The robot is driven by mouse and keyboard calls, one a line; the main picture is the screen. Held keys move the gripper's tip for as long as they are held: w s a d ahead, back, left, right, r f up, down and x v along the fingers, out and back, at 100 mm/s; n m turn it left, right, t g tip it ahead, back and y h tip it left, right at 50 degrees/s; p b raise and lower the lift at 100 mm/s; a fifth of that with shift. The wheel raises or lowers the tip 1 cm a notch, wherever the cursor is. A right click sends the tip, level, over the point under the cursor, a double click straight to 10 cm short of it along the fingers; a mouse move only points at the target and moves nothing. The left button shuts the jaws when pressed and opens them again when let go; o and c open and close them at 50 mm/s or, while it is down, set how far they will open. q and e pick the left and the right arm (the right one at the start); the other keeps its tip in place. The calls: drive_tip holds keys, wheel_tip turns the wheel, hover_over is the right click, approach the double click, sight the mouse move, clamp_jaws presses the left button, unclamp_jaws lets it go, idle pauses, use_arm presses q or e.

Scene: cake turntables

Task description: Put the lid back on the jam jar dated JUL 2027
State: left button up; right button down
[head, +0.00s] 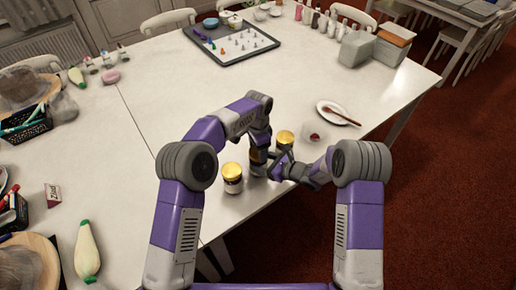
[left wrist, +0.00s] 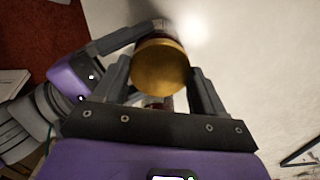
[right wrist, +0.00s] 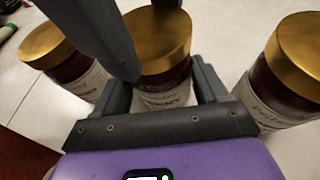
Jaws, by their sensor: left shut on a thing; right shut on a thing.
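A middle jam jar (head: 256,169) with dark jam stands on the white table, mostly covered by my grippers. My right gripper (right wrist: 165,95) is shut on its body from the side. A gold lid (right wrist: 158,40) sits on top of this jar in the right wrist view. My left gripper (left wrist: 158,75) comes from above and is shut on this gold lid (left wrist: 160,65). Two more gold-lidded jars stand beside it, one to the left (head: 232,178) and one to the right (head: 284,140). White labels show, but I cannot read their dates.
A white plate (head: 328,115) with a brush-like utensil and a small bowl (head: 310,133) lie to the right. A grey tray (head: 222,52) with small pieces is at the back. A black basket (head: 25,125) is at the left. The table's middle is clear.

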use_arm(q)
drive_tip(key=m, duration=0.8)
drive_tip(key=shift+m, duration=0.3)
drive_tip(key=o, duration=1.2)
drive_tip(key=shift+c, duration=0.2)
drive_tip(key=shift+r, duration=0.1)
wheel_tip(320, 180, up, 12)
use_arm(e)
unclamp_jaws()
